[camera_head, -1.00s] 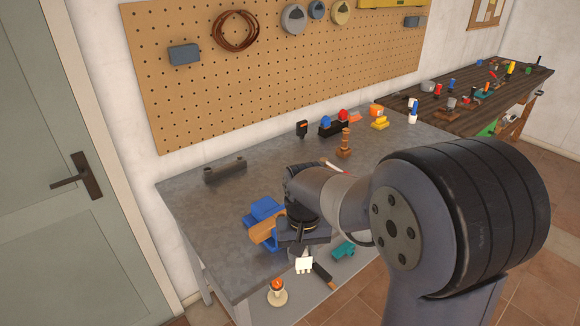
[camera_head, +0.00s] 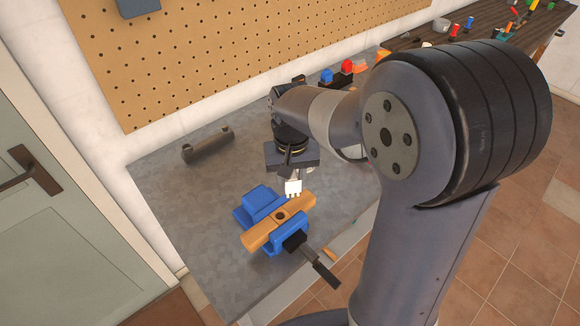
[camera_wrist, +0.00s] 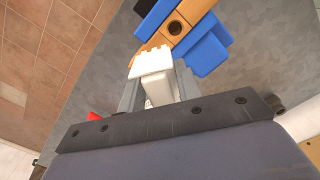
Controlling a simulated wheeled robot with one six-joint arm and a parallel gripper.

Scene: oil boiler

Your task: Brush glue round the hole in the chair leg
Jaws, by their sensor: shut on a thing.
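The chair leg (camera_head: 257,238) is a light wooden bar lying in a blue vise (camera_head: 291,231), with a round dark hole (camera_head: 280,215) in its upper face. In the wrist view the hole (camera_wrist: 175,27) shows near the top. My gripper (camera_head: 291,175) points down and is shut on a white brush (camera_head: 293,188) with a notched tip. The brush (camera_wrist: 152,65) also shows in the wrist view, just short of the leg. The brush tip appears a little above the leg, beside the hole; contact cannot be told. No glue is clearly visible on the leg.
The vise's black handle (camera_head: 322,268) sticks out past the bench's front edge. A dark grey bracket (camera_head: 208,145) lies at the back left of the grey bench (camera_head: 180,210). Red and blue items (camera_head: 346,67) stand at the back. The bench left of the vise is clear.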

